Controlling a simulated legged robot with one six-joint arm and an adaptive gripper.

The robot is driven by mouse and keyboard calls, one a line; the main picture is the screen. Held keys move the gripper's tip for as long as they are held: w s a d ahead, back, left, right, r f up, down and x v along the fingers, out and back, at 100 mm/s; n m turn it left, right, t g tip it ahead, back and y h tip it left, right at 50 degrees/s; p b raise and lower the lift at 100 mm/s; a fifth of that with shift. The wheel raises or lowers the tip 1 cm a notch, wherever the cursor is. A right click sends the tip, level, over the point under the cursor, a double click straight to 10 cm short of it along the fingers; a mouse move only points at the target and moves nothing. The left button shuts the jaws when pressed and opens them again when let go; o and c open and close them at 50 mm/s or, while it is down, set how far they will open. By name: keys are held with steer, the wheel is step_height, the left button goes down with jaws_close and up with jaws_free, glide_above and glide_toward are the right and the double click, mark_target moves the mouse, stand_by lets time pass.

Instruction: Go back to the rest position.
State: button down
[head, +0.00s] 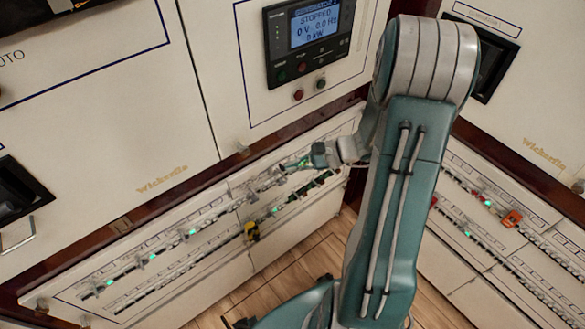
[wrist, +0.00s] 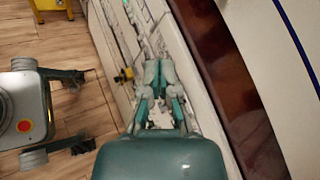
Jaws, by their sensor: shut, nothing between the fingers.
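My gripper (head: 292,165) is in front of the left breaker panel (head: 190,262), beside its upper breaker row in the head view. In the wrist view my gripper (wrist: 158,66) is shut and empty, with the fingers together and pointing along the panel. I cannot tell whether the fingertips touch the breakers. My arm's large teal and grey link covers the middle right of the head view and hides part of the cabinets behind it.
A yellow lock-like piece (head: 252,231) sits on the lower row. An orange one (head: 512,218) is on the right panel (head: 470,270). A display unit (head: 314,38) reading "STOPPED" is above. Wooden floor (head: 283,283) shows below. A yellow object (wrist: 37,15) stands at the wrist view's upper left.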

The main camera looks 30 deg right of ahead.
steer(key=shift+s+a+r, duration=0.1)
steer(key=shift+s+r, duration=0.05)
steer(key=shift+r, duration=0.05)
stand_by(0.5)
steer(key=s+a+r+n+h, duration=0.4)
steer(key=s+r+n+h, duration=0.2)
steer(key=s+r+n, duration=0.1)
steer(key=s+a+r+n+h, duration=0.5)
steer(key=s+r+n, duration=0.2)
steer(key=r+n, duration=0.3)
steer(key=shift+s+r+h, duration=0.25)
steer(key=shift+r+h, duration=0.15)
steer(key=shift+r, duration=0.15)
stand_by(1.0)
